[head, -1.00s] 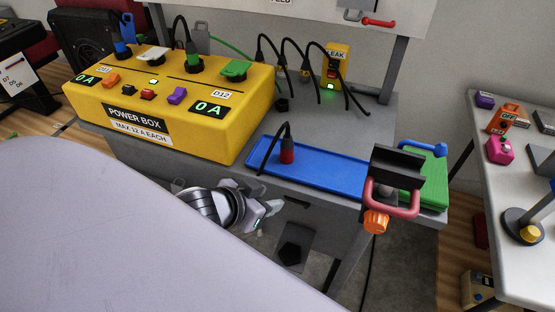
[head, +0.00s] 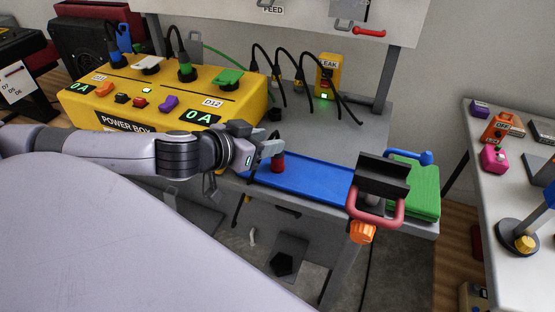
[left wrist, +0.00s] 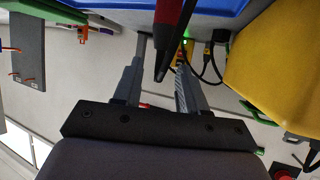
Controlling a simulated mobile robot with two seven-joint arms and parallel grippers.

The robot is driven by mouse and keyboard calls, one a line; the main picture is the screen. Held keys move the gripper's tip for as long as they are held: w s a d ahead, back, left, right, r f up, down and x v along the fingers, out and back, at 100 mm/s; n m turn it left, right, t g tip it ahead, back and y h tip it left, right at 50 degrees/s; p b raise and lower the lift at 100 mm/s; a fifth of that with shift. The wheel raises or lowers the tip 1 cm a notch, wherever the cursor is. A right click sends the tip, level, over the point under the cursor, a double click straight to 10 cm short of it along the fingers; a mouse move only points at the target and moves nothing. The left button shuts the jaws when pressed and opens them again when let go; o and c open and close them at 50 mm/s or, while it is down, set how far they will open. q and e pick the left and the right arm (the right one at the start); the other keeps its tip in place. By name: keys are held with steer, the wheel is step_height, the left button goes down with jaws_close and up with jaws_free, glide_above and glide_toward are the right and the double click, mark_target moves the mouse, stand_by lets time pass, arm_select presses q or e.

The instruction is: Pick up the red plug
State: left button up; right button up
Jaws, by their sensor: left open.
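The red plug (head: 278,164) stands on the blue tray (head: 315,180) near its left end. My left gripper (head: 263,142) is right beside the plug, coming from the left, and partly covers its top. In the left wrist view the gripper (left wrist: 162,52) is open. The red plug (left wrist: 170,12) and its black cable show at the top of that view, in line with the gap between the fingers. I cannot tell whether a finger touches the plug. My right gripper is not in view.
The yellow power box (head: 170,92) stands just behind my left arm. A dark clamp with a red handle (head: 376,212) and a green block (head: 415,190) are at the tray's right end. Black cables hang near the yellow leak box (head: 328,75). The tray's middle is clear.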

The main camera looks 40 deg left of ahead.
arm_select(q)
steer(key=shift+p+x, duration=0.3)
steer(key=shift+x, duration=2.75)
steer(key=shift+r, duration=0.1)
jaws_close()
